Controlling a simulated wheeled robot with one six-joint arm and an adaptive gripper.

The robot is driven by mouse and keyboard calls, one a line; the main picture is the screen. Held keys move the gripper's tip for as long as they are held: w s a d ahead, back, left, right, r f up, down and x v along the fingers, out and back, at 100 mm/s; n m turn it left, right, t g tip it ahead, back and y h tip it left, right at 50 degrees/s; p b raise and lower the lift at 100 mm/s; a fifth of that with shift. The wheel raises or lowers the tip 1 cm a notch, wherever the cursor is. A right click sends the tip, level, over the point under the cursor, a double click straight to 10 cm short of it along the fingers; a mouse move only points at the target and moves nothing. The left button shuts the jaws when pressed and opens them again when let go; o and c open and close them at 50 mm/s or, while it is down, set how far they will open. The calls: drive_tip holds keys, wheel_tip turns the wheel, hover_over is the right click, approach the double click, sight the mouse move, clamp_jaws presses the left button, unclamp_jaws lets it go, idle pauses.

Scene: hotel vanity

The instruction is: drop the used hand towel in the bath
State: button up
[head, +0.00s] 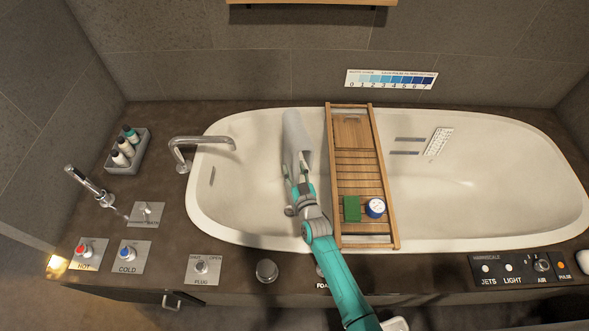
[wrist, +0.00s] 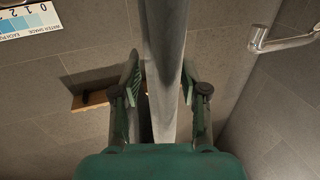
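The used hand towel (head: 296,135) is pale grey and hangs as a narrow folded strip over the left part of the bath. The bath (head: 460,200) is a white oval tub set in a dark surround. In the wrist view the towel (wrist: 164,65) runs between the two fingers (wrist: 164,82). I cannot tell whether the towel's lower end touches the tub.
A wooden caddy (head: 352,133) spans the tub, carrying a green block (head: 352,208) and a blue-and-white round container (head: 375,207). A curved spout (head: 200,141) reaches over the left rim. A bottle tray (head: 126,151) stands at far left. Control knobs line the front edge.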

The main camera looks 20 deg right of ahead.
drive_tip(key=shift+s, duration=0.1)
idle(0.3)
drive_tip(key=s, duration=1.1)
drive_tip(key=shift+s, duration=0.4)
drive_tip(key=shift+a, duration=0.15)
idle(0.6)
